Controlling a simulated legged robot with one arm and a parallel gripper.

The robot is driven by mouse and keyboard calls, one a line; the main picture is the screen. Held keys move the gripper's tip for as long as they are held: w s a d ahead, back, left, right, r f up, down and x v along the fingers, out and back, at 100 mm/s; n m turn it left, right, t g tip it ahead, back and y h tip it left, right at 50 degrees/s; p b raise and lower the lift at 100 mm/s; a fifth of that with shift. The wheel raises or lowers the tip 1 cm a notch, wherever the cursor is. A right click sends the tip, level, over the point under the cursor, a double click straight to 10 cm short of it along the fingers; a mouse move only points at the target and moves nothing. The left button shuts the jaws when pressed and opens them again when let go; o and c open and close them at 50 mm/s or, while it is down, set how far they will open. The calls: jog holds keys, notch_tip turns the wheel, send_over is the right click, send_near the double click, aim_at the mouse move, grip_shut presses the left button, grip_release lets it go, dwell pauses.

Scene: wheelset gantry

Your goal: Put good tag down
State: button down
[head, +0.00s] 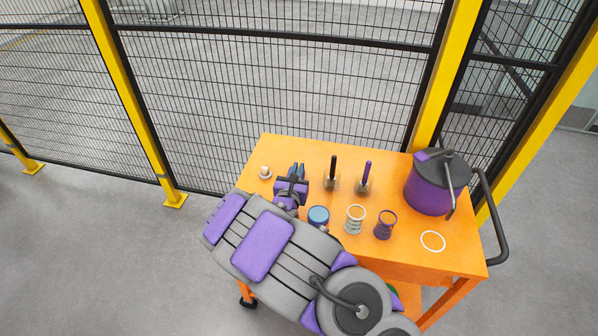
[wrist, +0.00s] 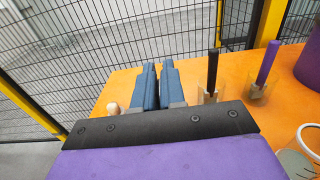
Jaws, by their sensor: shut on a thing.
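My gripper (head: 297,170) is over the back left part of the orange cart top (head: 296,145). In the wrist view its two blue fingers (wrist: 153,80) are close together with a thin gap. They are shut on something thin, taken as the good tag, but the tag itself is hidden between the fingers. I cannot tell whether it touches the cart top.
Right of my gripper stand a black marker (head: 333,167) and a purple marker (head: 367,171) in holders. A small white knob (head: 265,172) is to the left. Nearer are a blue-topped can (head: 319,214), a pale cup (head: 355,218), a purple cup (head: 385,226), a white ring (head: 432,241) and a purple pot (head: 428,192). Mesh fence stands behind.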

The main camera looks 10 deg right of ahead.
jog(key=w+d+f+b, duration=0.1)
jog(key=w+f, duration=0.3)
jog(key=w, duration=0.1)
jog(key=shift+d+b, duration=0.2)
jog(key=shift+b, duration=0.2)
jog(key=c, duration=1.2)
grip_release()
jog(key=shift+w+d, duration=0.1)
jog(key=p+v, duration=0.2)
jog(key=v, duration=1)
jog(key=shift+r, duration=0.1)
